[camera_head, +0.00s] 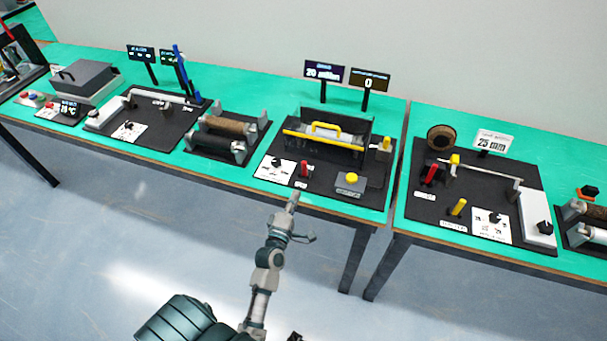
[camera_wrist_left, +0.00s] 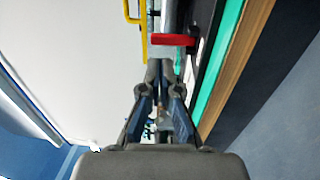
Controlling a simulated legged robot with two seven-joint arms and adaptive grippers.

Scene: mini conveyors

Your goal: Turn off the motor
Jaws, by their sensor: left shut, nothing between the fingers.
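The station in front of me has a black base plate with a black rotary knob (camera_head: 277,162) on a white label, a red lever switch (camera_head: 304,168) and a yellow push button (camera_head: 351,178) on a grey box. Which of these is the motor control I cannot read from its label. My left gripper (camera_head: 293,197) is shut and empty, in front of the table's front edge, just nearer than the red lever. In the left wrist view the shut fingertips (camera_wrist_left: 160,68) point towards the red lever (camera_wrist_left: 172,40); contact cannot be told. My right gripper is not in view.
A guard with a yellow handle (camera_head: 325,130) stands behind the controls, below a dark speed display (camera_head: 324,71) and a counter display (camera_head: 370,80). Rollers (camera_head: 215,147) lie to the left. A second table (camera_head: 415,150) with another station stands right, past a narrow gap.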

